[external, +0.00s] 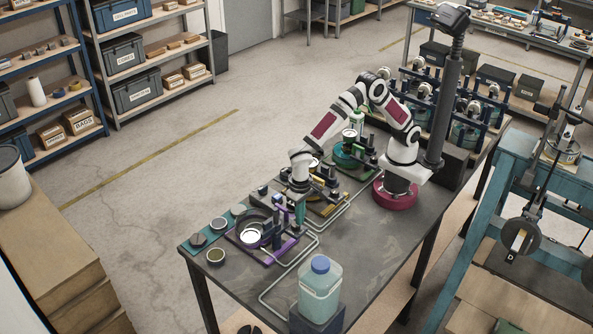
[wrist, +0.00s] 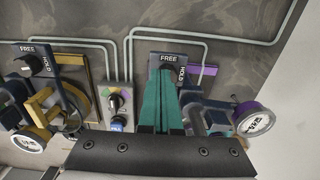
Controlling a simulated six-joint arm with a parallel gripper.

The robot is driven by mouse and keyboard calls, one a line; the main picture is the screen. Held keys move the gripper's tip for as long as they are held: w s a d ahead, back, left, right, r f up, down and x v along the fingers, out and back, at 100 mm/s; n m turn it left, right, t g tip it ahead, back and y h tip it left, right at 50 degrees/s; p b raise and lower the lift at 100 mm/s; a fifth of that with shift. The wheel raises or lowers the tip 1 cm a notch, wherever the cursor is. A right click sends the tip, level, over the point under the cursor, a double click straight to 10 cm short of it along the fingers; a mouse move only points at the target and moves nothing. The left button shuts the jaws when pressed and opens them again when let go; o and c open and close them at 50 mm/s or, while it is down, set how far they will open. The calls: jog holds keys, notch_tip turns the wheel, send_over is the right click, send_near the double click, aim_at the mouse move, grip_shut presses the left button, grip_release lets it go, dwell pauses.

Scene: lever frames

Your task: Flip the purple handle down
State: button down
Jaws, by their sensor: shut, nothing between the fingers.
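The purple lever frame stands near the front left of the bench in the external view, with a purple base edge (external: 286,247) and dark uprights. In the wrist view its purple-rimmed cylinder with a white face (wrist: 252,120) and a purple strip (wrist: 208,70) show right of my fingers. The purple handle cannot be told apart clearly; my fingers may cover part of it. My gripper (external: 299,221) points down at the back right side of this frame. Its teal fingers (wrist: 164,82) are together and empty, in front of the FREE/HOLD knob (wrist: 168,66) in the wrist view.
A yellow lever frame (wrist: 77,98) stands close on the left in the wrist view, with a small switch box (wrist: 118,101) between. Grey pipes run along the bench. A blue-capped bottle (external: 320,291) stands at the bench's near end. A teal frame (external: 345,155) is farther back.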

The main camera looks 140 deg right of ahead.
notch_tip(320, 180, up, 14)
dwell(0.3)
jog(key=shift+s, duration=0.1)
jog(key=s+a+f+n, duration=0.1)
jog(key=s+a+n, duration=0.3)
jog(key=s, duration=0.6)
jog(key=s+a+f+n+y, duration=0.1)
jog(key=s+a+n, duration=0.3)
jog(key=s, duration=0.5)
jog(key=s+a+f+n, duration=0.1)
jog(key=s+a+n, duration=0.3)
jog(key=s, duration=0.6)
jog(key=shift+s+a+f+y, duration=0.3)
jog(key=shift+a+y, duration=0.1)
jog(key=shift+a, duration=0.75)
